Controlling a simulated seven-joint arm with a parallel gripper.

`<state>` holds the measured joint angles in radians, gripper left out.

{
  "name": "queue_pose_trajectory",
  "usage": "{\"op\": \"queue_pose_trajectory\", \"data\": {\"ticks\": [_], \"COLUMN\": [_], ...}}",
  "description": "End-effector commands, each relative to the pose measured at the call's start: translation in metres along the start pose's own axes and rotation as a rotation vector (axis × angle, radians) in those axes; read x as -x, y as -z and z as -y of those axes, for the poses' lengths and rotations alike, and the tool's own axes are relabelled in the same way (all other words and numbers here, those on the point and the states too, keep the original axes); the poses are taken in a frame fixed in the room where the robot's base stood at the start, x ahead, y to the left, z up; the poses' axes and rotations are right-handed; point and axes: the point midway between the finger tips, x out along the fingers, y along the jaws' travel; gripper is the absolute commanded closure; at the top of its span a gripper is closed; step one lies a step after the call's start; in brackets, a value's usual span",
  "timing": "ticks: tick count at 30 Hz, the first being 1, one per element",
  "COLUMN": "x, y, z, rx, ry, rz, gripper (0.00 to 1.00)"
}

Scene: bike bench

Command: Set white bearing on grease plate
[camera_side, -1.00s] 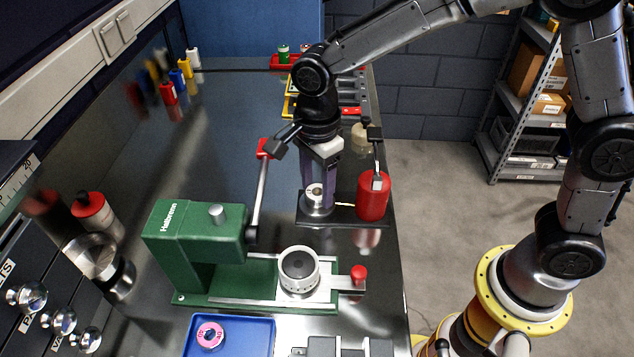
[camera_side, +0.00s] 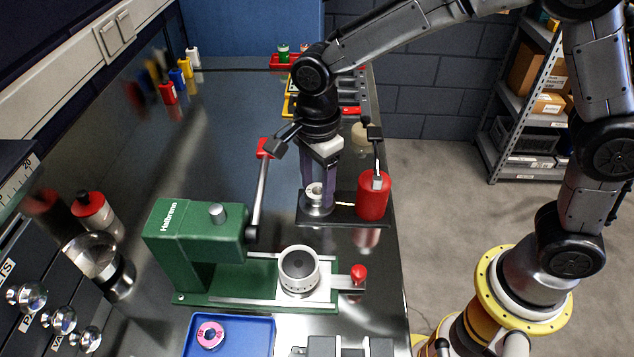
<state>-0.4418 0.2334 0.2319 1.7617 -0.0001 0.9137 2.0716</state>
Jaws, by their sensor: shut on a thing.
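My gripper (camera_side: 319,188) points down and is shut on the white bearing (camera_side: 314,189). The bearing is a small white ring between the finger ends. It sits at the silver round plate (camera_side: 318,208) on a dark base (camera_side: 345,218); I cannot tell if it touches the plate or hangs just above it. A red cylinder (camera_side: 372,195) stands on the same base, right of the gripper, with a nozzle pointing at the plate.
A green press (camera_side: 190,240) with a white round dial (camera_side: 299,270) stands in front. Its red-knobbed lever (camera_side: 263,190) rises close left of my gripper. A blue tray (camera_side: 253,343) holds a pink ring (camera_side: 210,335).

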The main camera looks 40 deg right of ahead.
Motion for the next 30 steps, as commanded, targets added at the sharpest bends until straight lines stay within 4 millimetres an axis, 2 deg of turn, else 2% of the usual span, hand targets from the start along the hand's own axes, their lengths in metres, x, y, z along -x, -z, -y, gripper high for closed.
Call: {"op": "queue_pose_trajectory", "data": {"ticks": [20, 21, 23, 30], "x": [-0.012, -0.012, -0.012, -0.012], "y": [0.0, 0.0, 0.0, 0.0], "z": [0.0, 0.0, 0.0, 0.0], "rx": [0.0, 0.0, 0.0, 0.0], "ry": [0.0, 0.0, 0.0, -0.001], "rz": [0.0, 0.0, 0.0, -0.001], "gripper": [1.0, 0.4, 0.31, 0.31]}}
